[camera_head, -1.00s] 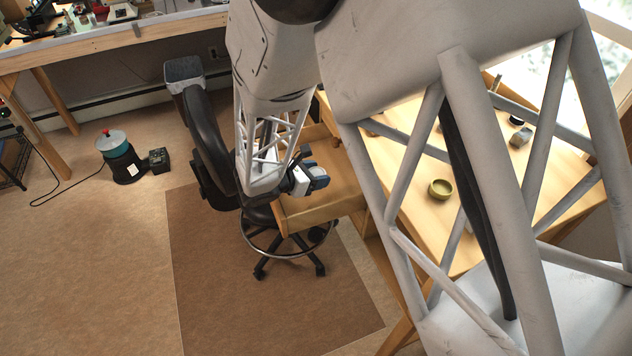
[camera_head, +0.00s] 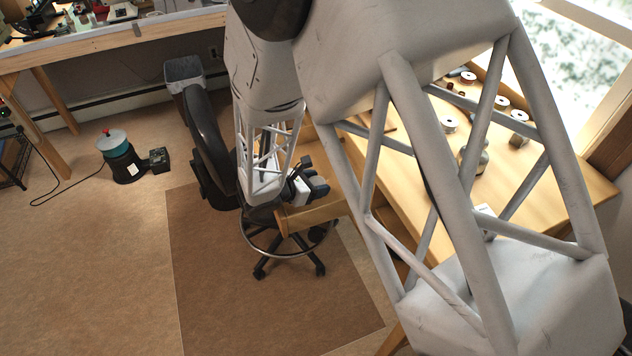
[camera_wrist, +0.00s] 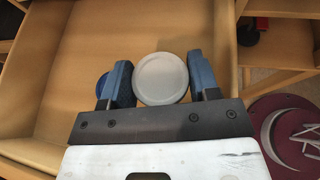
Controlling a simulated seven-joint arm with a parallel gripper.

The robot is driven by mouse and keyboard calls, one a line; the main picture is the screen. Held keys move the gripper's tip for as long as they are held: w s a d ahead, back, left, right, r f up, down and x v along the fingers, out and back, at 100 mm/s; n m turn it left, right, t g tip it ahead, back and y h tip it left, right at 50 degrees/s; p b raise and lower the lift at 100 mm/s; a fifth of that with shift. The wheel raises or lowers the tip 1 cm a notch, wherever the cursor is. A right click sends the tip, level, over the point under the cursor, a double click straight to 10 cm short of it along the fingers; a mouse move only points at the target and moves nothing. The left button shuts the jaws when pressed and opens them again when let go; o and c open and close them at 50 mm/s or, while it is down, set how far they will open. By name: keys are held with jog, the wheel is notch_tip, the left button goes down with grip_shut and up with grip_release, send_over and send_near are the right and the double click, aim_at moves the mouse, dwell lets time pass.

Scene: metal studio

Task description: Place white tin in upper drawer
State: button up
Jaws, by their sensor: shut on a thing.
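The white tin (camera_wrist: 161,78) shows in the wrist view as a pale round lid between the two blue fingers of my gripper (camera_wrist: 160,82). My gripper is shut on it. They are over the inside of an open wooden drawer (camera_wrist: 88,45); I cannot tell whether the tin touches its floor. In the head view my gripper (camera_head: 313,183) is at the open drawer (camera_head: 312,214), above its front part. The tin cannot be made out there, and my arm hides much of the drawer.
A blue round thing (camera_wrist: 101,86) shows partly behind the left finger. The desk (camera_head: 545,190) carries several small round items behind my arm. A stool (camera_head: 262,240) stands under the drawer. A dark red round thing (camera_wrist: 290,135) is outside the drawer at right.

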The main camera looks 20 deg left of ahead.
jog(key=shift+f, duration=0.3)
jog(key=o, duration=0.9)
jog(key=shift+r, duration=0.1)
jog(key=shift+r, duration=0.45)
jog(key=shift+s+a+r, duration=0.1)
jog(key=shift+s+r, duration=0.05)
jog(key=shift+s, duration=0.05)
jog(key=v, duration=1.1)
jog(key=shift+s+a+r, duration=0.1)
jog(key=shift+s, duration=0.1)
